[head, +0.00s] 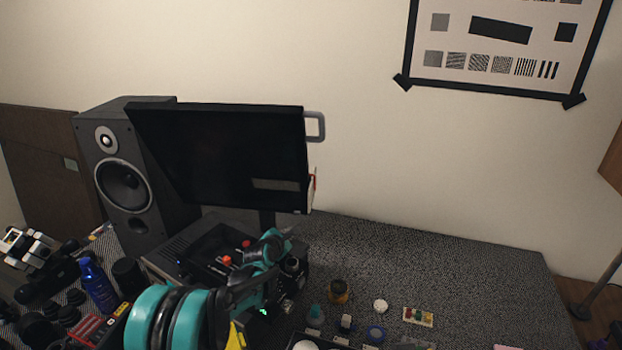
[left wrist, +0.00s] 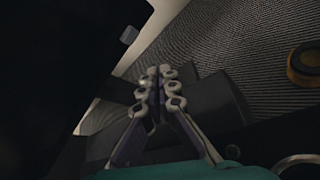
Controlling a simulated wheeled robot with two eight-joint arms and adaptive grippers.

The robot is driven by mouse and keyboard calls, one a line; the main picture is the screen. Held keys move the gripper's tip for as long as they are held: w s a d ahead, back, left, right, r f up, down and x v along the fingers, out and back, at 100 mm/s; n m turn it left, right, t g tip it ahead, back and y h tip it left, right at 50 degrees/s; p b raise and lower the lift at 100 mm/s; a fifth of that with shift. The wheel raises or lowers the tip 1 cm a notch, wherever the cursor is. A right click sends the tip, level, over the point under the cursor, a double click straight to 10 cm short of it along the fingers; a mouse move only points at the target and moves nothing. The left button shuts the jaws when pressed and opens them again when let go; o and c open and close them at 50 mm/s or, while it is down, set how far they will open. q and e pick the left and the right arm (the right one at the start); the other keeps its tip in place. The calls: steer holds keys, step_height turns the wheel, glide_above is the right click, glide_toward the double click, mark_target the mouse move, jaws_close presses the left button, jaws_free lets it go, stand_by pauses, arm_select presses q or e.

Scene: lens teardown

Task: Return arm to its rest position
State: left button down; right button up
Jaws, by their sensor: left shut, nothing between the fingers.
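My left arm (head: 205,318), teal and black, comes up from the lower left in the head view and reaches over the bench toward the black equipment box. Its gripper is hard to make out there against the dark parts. In the left wrist view my left gripper (left wrist: 159,78) shows with its two pale, linked fingers close together, shut and empty. A dark block lies behind the fingers in that view; I cannot tell if they touch it. My right gripper is not in view.
A monitor (head: 230,160) and a speaker (head: 130,180) stand behind the arm. The black box (head: 185,250) sits below the monitor. A blue bottle (head: 97,285) is at left. The bench's far right is mostly clear.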

arm_select(q)
steer(key=shift+s+a+f, duration=0.1)
steer(key=shift+s, duration=0.25)
steer(key=s+a+r+m, duration=0.1)
steer(key=s+r, duration=0.1)
steer(key=s+a+r+m, duration=0.1)
steer(key=s+r+m, duration=0.1)
steer(key=s, duration=0.1)
steer(key=s+a+r+m+g, duration=0.1)
steer(key=s+r+m, duration=0.1)
steer(key=shift+s+a+r+y, duration=0.15)
steer(key=shift+a+y, duration=0.15)
steer(key=s+a+r+m+g+y, duration=0.1)
steer(key=s+a+m, duration=0.25)
steer(key=s, duration=0.45)
steer(key=s+a+r+m+g, duration=0.1)
steer(key=s+a+m, duration=0.1)
steer(key=s+m, duration=0.45)
steer(key=s+a+r+m+g+y, duration=0.1)
steer(key=s+a+r+m, duration=0.15)
steer(key=s, duration=0.75)
steer(key=s+a+f+m, duration=0.2)
steer(key=s+f+m, duration=0.1)
steer(key=s, duration=0.4)
steer(key=s+a+f+m+g+y, duration=0.1)
steer(key=s+a+f+m, duration=0.1)
steer(key=s, duration=0.5)
steer(key=shift+a+f+m+y, duration=0.3)
steer(key=shift+f+m, duration=0.25)
steer(key=shift+m, duration=0.7)
